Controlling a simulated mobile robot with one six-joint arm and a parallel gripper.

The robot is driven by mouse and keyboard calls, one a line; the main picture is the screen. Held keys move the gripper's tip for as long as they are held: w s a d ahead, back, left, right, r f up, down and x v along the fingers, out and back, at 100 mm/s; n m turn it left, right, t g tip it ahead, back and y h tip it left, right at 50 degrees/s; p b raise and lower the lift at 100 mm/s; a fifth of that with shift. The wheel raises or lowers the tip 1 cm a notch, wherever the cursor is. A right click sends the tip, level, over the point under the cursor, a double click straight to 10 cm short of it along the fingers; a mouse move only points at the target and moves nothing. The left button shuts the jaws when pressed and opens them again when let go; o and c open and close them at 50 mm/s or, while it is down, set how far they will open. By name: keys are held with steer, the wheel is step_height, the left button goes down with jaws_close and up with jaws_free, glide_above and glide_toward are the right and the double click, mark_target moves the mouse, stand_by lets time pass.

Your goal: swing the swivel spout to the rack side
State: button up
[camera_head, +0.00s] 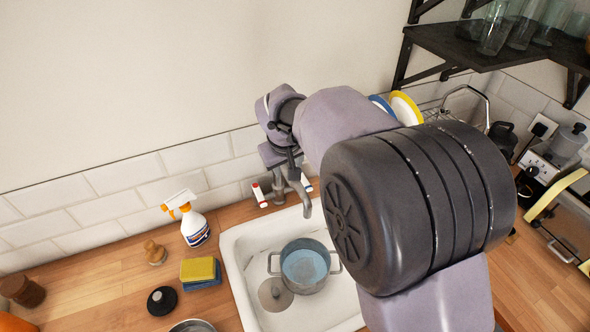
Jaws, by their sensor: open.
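The swivel spout (302,197) is a grey metal tube at the back of the white sink (239,262). Its outlet hangs over the basin, just behind the pot. My gripper (283,178) is at the tap, open, with its end pointing down close around or above the spout's base. I cannot tell whether it touches the spout.
A grey pot (306,284) of water and a round lid (275,294) are in the sink. A spray bottle (194,224), sponges (200,272) and a brush (155,252) stand left. A dark shelf (450,45) with glasses hangs upper right. My arm hides the sink's right side.

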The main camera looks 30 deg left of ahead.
steer(key=x, duration=0.8)
steer(key=shift+w+f, duration=0.1)
steer(key=shift+c, duration=0.2)
jaws_close()
stand_by(0.9)
